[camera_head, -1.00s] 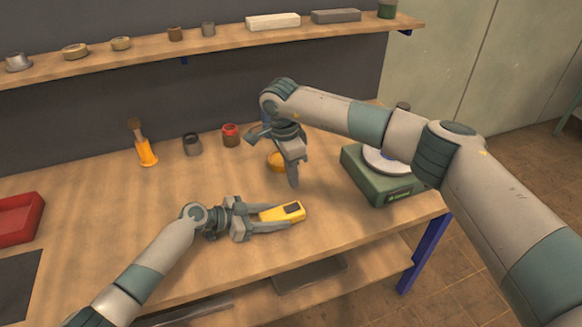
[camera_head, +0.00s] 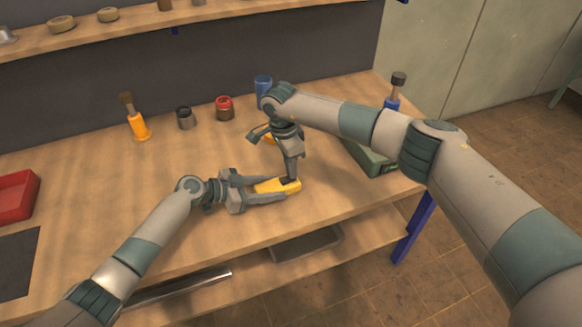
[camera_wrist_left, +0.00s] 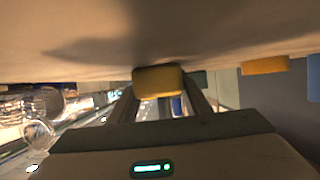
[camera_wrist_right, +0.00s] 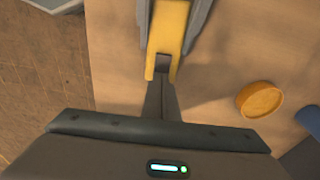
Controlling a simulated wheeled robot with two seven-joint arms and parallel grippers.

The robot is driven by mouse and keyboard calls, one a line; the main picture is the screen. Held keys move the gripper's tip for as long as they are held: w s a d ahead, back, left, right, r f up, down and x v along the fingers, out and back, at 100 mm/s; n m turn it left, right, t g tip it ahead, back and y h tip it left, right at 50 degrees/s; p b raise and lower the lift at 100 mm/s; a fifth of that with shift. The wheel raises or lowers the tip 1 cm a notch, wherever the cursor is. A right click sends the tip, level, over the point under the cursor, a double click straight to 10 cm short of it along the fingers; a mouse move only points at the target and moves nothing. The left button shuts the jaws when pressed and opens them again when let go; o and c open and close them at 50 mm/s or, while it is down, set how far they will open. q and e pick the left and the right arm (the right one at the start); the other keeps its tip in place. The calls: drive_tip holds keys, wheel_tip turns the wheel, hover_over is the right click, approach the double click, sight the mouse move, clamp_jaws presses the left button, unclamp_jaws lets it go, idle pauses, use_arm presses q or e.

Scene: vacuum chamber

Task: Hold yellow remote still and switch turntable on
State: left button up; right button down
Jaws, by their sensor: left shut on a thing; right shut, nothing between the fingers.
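The yellow remote (camera_head: 265,187) lies at the table's front, between the fingers of my left gripper (camera_head: 268,190), which is shut on its sides. It also shows between those fingers in the left wrist view (camera_wrist_left: 158,79). My right gripper (camera_head: 291,180) is shut and empty, pointing down with its tips at the remote's dark face. In the right wrist view, the closed tips (camera_wrist_right: 161,62) overlap the end of the remote (camera_wrist_right: 168,25); I cannot tell whether they press it. The green turntable base (camera_head: 373,160) stands at the right, largely hidden behind my right arm; its platter is hidden.
An orange round piece (camera_wrist_right: 260,99) lies behind my right gripper. A red tray (camera_head: 14,195) is at far left. The table's middle-left is clear.

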sight(281, 181)
drive_tip(key=shift+d, duration=0.1)
drive_tip(key=shift+f, duration=0.2)
drive_tip(key=shift+s+a+r, duration=0.2)
drive_tip(key=shift+s+a, duration=0.1)
drive_tip(key=shift+a, duration=0.45)
wheel_tip(281, 181, up, 14)
drive_tip(key=a, duration=0.1)
drive_tip(key=shift+s+a, duration=0.25)
drive_tip(key=shift+a, duration=0.05)
idle(0.5)
